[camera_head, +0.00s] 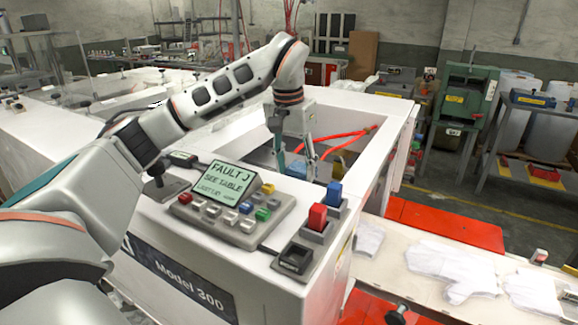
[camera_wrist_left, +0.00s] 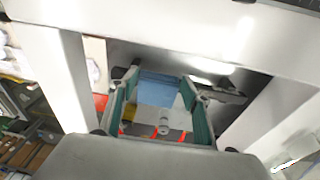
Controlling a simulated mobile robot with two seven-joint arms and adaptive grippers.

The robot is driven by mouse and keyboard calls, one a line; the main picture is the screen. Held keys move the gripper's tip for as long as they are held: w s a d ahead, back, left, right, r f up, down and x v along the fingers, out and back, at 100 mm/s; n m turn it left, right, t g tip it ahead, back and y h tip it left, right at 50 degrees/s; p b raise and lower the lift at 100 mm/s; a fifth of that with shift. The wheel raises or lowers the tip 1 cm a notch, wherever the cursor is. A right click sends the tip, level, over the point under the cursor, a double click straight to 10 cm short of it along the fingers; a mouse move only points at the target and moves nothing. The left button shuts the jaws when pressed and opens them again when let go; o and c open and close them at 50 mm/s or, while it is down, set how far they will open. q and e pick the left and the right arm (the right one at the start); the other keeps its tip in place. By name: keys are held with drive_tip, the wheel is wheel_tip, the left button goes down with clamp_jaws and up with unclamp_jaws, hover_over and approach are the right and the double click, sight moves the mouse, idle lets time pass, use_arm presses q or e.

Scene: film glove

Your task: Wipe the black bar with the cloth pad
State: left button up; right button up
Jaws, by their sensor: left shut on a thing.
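My left gripper (camera_head: 298,158) reaches down into the open recess of the white machine, its fingers pointing downward. The blue cloth pad (camera_wrist_left: 158,90) shows between its green-lined fingers in the left wrist view, and the gripper (camera_wrist_left: 160,118) is shut on it. In the head view the pad is a small blue patch (camera_head: 297,169), partly hidden by the fingers. A dark bar-like piece (camera_wrist_left: 228,94) shows beside the fingers in the left wrist view. It may be the black bar; I cannot tell whether the pad touches it. My right gripper is not in view.
The white machine's walls (camera_head: 384,150) enclose the recess, with red hoses (camera_head: 345,135) inside. In front stand a control panel (camera_head: 236,203) reading FAULT and a red button block (camera_head: 318,217). White gloves (camera_head: 455,270) lie on a pale table at the right.

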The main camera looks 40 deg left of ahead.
use_arm(q)
drive_tip(key=shift+s+d+f+b, duration=0.1)
drive_tip(key=shift+s+d+b, duration=0.15)
drive_tip(key=shift+d, duration=0.15)
drive_tip(key=shift+s+d+b, duration=0.1)
drive_tip(key=shift+d+b, duration=0.15)
drive_tip(key=shift+d, duration=0.1)
drive_tip(key=shift+f+b, duration=0.2)
drive_tip(key=shift+b, duration=0.1)
drive_tip(key=shift+w+a+f, duration=0.15)
drive_tip(key=shift+w+a, duration=0.05)
drive_tip(key=shift+a, duration=0.3)
drive_tip(key=shift+w+a+f, duration=0.15)
drive_tip(key=shift+a, duration=0.35)
drive_tip(key=shift+s+a, duration=0.25)
drive_tip(key=shift+a, duration=0.7)
drive_tip(key=shift+s+a, duration=0.2)
drive_tip(key=shift+a, duration=0.7)
drive_tip(key=shift+s+a+r+p, duration=0.15)
drive_tip(key=shift+a+p, duration=0.45)
drive_tip(key=shift+a, duration=0.95)
drive_tip(key=shift+s+a+r+p, duration=0.1)
drive_tip(key=shift+a+p, duration=0.5)
drive_tip(key=shift+a, duration=0.95)
drive_tip(key=shift+s+a, duration=0.1)
drive_tip(key=shift+a, duration=0.85)
